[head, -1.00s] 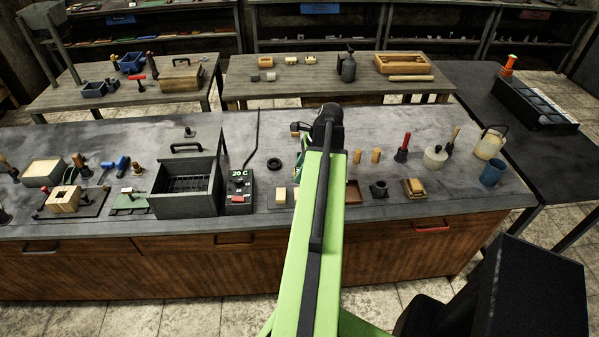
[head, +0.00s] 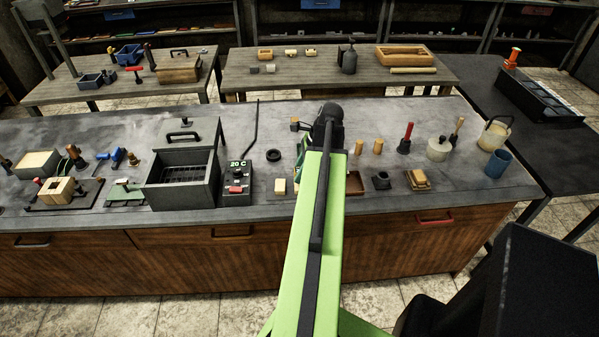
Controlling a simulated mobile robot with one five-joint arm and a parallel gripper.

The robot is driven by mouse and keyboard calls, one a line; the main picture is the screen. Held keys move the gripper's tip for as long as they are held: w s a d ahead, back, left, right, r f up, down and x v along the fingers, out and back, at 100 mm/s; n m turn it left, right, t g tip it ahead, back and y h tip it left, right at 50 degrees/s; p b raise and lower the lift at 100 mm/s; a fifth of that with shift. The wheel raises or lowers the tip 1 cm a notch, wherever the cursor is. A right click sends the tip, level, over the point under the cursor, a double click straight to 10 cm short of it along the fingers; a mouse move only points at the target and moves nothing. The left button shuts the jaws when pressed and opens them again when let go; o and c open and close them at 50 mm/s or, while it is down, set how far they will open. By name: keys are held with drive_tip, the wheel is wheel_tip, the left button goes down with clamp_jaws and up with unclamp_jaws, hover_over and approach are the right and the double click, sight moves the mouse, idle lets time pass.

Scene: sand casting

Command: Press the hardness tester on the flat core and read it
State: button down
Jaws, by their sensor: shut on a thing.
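My gripper is at the far end of my green arm, around the black wrist (head: 329,116) over the bench. My own arm hides its fingers. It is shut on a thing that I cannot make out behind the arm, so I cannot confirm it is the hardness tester. A small pale block (head: 280,186), perhaps the flat core, lies on the bench just left of my arm. A brown tray (head: 355,193) is partly hidden by the arm. I cannot see whether anything touches the core.
A controller reading "20 C" (head: 237,178) and an open grey oven (head: 184,178) stand left of my arm. A black ring (head: 273,155) lies nearby. Right are wooden cylinders (head: 377,146), a red-handled tool (head: 405,140) and a blue cup (head: 496,163).

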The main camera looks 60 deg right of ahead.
drive_tip(key=shift+f+b, duration=0.55)
drive_tip(key=shift+b, duration=0.05)
idle(1.4)
drive_tip(key=shift+r, duration=0.1)
wheel_tip(320, 180, up, 7)
drive_tip(key=p, duration=0.7)
